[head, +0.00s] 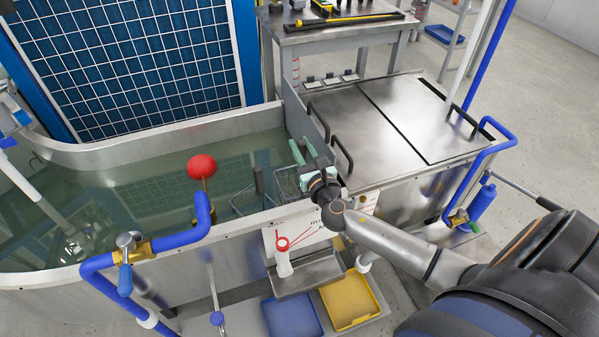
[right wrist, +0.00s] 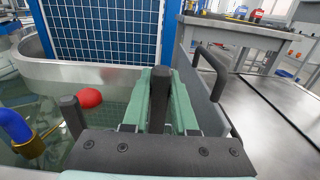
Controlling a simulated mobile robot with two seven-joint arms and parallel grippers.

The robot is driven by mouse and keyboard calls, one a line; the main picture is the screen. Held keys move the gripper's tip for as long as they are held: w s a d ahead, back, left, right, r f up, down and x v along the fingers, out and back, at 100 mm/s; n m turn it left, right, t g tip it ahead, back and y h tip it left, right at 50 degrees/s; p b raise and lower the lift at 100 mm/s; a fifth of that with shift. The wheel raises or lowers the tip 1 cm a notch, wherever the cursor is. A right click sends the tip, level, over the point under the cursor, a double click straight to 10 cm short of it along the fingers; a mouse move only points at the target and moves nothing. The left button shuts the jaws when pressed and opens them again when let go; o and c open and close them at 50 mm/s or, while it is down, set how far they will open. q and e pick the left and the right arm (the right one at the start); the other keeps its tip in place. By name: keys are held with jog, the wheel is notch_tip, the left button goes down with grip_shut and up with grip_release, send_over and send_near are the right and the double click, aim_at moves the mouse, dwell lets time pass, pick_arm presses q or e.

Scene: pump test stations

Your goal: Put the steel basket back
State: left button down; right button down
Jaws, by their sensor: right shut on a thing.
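The steel basket (head: 259,181) is a wire frame with dark upright posts, at the right end of the water tank (head: 213,131). Its lower part is in the water and hard to make out. My right gripper (head: 297,151) is at the tank's right end. Its green fingers are shut on a dark upright post of the basket, which shows between them in the right wrist view (right wrist: 159,92). Another dark post (right wrist: 73,116) stands to the left there, apart from the fingers. My left gripper is not in view.
A steel cover (head: 410,115) with black handles adjoins the tank on the right. Blue (head: 291,316) and yellow (head: 350,299) trays lie low in front. A blue-framed grid panel (head: 130,55) stands behind.

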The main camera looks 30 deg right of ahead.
notch_tip(320, 180, down, 4)
jog(key=shift+f+b, duration=0.1)
jog(key=shift+b, duration=1.05)
jog(key=shift+f, duration=0.45)
jog(key=shift+r, duration=0.1)
jog(key=c, duration=1.2)
grip_release()
jog(key=shift+f, duration=0.2)
jog(key=o, duration=0.5)
jog(key=shift+r, duration=0.15)
